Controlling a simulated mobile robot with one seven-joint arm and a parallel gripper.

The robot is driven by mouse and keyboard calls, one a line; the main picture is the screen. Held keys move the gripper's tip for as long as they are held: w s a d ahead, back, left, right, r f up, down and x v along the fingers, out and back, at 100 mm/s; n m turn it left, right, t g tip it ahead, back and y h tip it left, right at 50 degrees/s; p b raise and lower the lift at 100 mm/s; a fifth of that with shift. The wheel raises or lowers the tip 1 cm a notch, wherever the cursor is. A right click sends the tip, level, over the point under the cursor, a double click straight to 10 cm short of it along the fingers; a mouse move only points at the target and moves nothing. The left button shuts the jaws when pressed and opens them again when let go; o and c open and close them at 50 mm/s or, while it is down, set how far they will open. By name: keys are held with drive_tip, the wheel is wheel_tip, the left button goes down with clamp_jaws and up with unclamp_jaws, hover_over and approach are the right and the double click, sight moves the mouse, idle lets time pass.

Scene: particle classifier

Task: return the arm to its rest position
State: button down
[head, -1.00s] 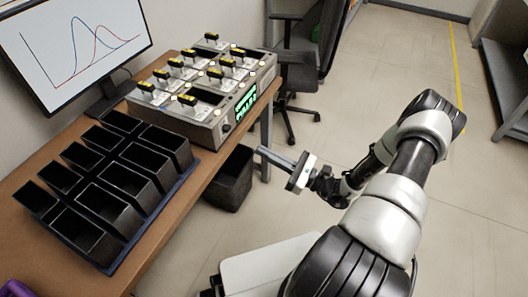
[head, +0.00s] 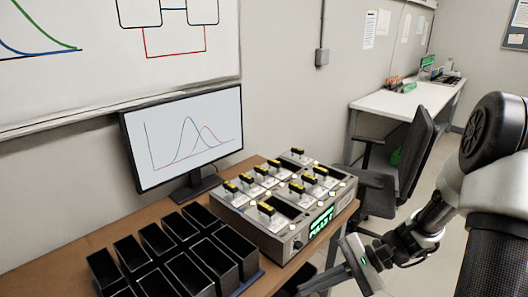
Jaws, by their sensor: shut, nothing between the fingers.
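My gripper (head: 314,284) is at the lower middle of the head view, just right of the desk's front edge and below the classifier box. Its fingers are shut with nothing between them and point left. My arm comes in from the right edge, bent, with its thick dark and white links close to the camera. The gripper appears apart from the desk and the box.
A wooden desk (head: 82,258) holds a monitor (head: 185,140), black bins (head: 187,272) and a classifier box (head: 283,246) with several yellow-topped cartridges. An office chair (head: 408,160) stands behind my gripper. A white table (head: 400,104) is farther back.

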drive_tip(key=s+d+r+n+t+h, duration=0.25)
drive_tip(key=s+r+n+h, duration=0.3)
drive_tip(key=r, duration=0.45)
drive_tip(key=s+d+r+n+t+h, duration=0.1)
drive_tip(key=s+r+n+t+h, duration=0.45)
drive_tip(key=r, duration=0.45)
wheel_tip(320, 180, up, 20)
drive_tip(key=n+g+h+p, duration=0.1)
drive_tip(key=p, duration=1.8)
drive_tip(key=shift+w+d+f+p, duration=0.2)
drive_tip(key=shift+w+d+p, duration=0.1)
drive_tip(key=shift+p, duration=0.1)
